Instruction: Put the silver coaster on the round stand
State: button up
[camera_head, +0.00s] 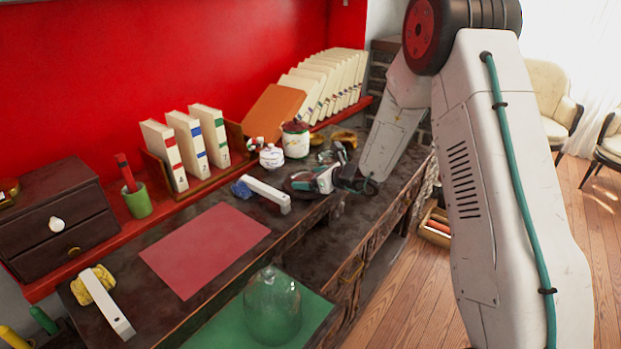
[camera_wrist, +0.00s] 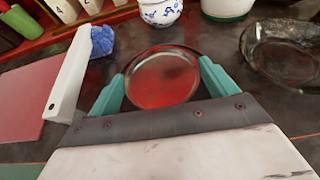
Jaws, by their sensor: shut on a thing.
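My gripper (camera_wrist: 163,84) has its two teal fingertips on opposite sides of a round, shiny disc, the silver coaster (camera_wrist: 165,76), which mirrors red. It is shut on the coaster, held about level over or on the dark desk; I cannot tell whether it touches. In the head view my gripper (camera_head: 322,182) is over the far part of the desk, right of a white bar, and the coaster is hard to make out there. A round glassy dish (camera_wrist: 286,52) lies to the right in the wrist view. I cannot identify the round stand for certain.
The white bar (camera_head: 265,193) with a blue lump is close left of my gripper. A small white-and-blue pot (camera_head: 271,157) and a white canister (camera_head: 296,140) stand behind. A glass dome (camera_head: 272,308) is on the green mat in front. The red mat (camera_head: 205,247) is bare.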

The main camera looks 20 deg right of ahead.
jog(key=shift+f, duration=0.15)
jog(key=o, duration=0.9)
